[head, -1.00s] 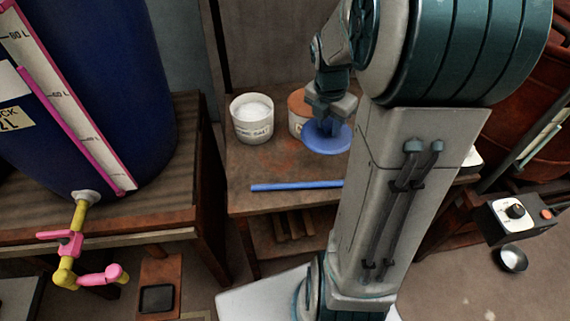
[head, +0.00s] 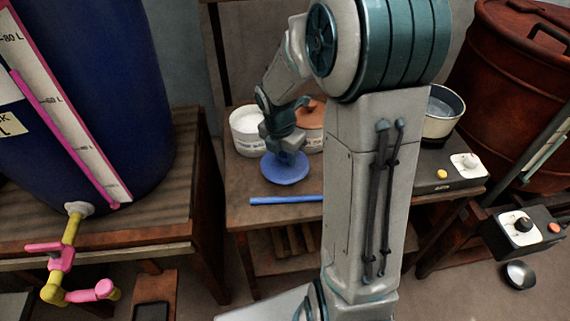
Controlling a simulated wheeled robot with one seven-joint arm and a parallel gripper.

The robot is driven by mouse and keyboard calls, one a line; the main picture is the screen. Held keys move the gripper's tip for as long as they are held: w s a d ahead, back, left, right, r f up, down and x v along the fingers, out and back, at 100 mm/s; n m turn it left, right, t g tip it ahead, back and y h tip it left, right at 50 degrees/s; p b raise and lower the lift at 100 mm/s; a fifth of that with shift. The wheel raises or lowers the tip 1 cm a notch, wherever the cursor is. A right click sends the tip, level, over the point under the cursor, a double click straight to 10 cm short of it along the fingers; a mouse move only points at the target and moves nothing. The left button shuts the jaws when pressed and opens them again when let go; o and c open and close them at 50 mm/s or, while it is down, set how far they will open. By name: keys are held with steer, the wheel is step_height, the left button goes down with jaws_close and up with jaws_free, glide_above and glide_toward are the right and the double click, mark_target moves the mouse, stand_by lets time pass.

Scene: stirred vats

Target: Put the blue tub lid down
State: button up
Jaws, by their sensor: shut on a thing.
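The blue tub lid (head: 284,170) is a flat round disc with a knob on top. It is at or just above the wooden bench, in front of the tubs; I cannot tell whether it touches the wood. My gripper (head: 285,149) points down from above and is shut on the lid's knob. The fingertips are partly hidden by the wrist. A white tub (head: 246,140) with white contents stands open behind and left of the lid. A tub with an orange-brown lid (head: 311,113) stands behind and right, partly hidden by my arm.
A blue rod (head: 285,200) lies along the bench's front edge. A pot (head: 441,112) stands on a black unit with a white dial at the right. A dark blue vat (head: 105,70) with a pink and yellow tap stands left. The bench's left front is bare.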

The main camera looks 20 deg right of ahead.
mark_target(285, 164)
steer(key=shift+f+b, duration=0.4)
steer(key=shift+f, duration=1.35)
steer(key=shift+f, duration=0.15)
steer(key=o, duration=0.9)
steer(key=shift+o, duration=0.2)
step_height(285, 164, up, 12)
steer(key=a+p, duration=0.1)
steer(key=p, duration=0.2)
steer(key=s+a+r+m, duration=0.2)
steer(key=s+m, duration=0.6)
steer(key=m, duration=0.4)
steer(key=s+a+r+m+t+y, duration=0.1)
steer(key=s+a+r+m, duration=0.1)
steer(key=s+m, duration=0.7)
steer(key=m, duration=0.3)
steer(key=shift+s+m+y, duration=0.15)
steer(key=shift+m+y, duration=0.15)
steer(key=shift+m, duration=0.1)
